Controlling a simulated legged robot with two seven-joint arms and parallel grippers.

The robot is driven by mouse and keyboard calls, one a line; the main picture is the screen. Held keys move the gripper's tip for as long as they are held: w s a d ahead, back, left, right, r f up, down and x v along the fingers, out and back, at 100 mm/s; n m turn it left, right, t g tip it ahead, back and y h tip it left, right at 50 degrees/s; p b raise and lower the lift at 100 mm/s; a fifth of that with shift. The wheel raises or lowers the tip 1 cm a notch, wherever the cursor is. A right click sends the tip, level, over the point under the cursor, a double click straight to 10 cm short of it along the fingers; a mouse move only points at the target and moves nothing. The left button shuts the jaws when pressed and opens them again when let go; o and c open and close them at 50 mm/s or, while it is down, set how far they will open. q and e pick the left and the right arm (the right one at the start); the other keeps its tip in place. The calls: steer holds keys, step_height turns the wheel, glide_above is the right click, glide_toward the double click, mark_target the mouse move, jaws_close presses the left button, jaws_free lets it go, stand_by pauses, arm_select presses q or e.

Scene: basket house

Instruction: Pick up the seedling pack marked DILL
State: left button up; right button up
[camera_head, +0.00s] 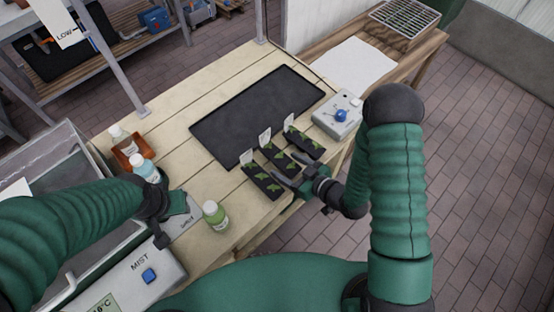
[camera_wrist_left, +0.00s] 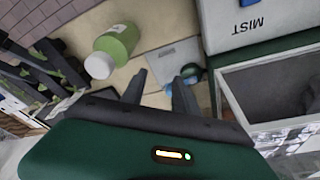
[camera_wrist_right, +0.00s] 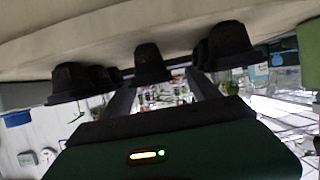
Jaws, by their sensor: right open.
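Three black seedling packs with green sprouts and white tags lie side by side on the table: a near one (camera_head: 262,184), a middle one (camera_head: 277,157) and a far one (camera_head: 303,142). The tag lettering is too small to read, so I cannot tell which is DILL. My right gripper (camera_head: 297,180) is open at the right-hand ends of the near and middle packs. In the right wrist view three black pack ends show upside down, and the open fingers point toward the middle one (camera_wrist_right: 149,64). My left gripper (camera_wrist_left: 160,88) is open and empty, near the green bottle (camera_wrist_left: 117,41).
A black mat (camera_head: 255,115) lies behind the packs. A grey box with a blue knob (camera_head: 340,115) stands right of them. The green-labelled bottle (camera_head: 215,216), another bottle (camera_head: 145,169) and the MIST box (camera_head: 145,273) are to the left.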

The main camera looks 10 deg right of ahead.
mark_target(283, 162)
steer(key=x, duration=0.3)
steer(key=shift+w+d+f, duration=0.1)
steer(key=shift+w+f, duration=0.1)
steer(key=shift+w+d+f, duration=0.15)
steer(key=shift+d, duration=0.15)
steer(key=c, duration=0.4)
steer(key=shift+a, duration=0.4)
steer(key=c, duration=0.7)
jaws_close()
steer(key=shift+d, duration=0.25)
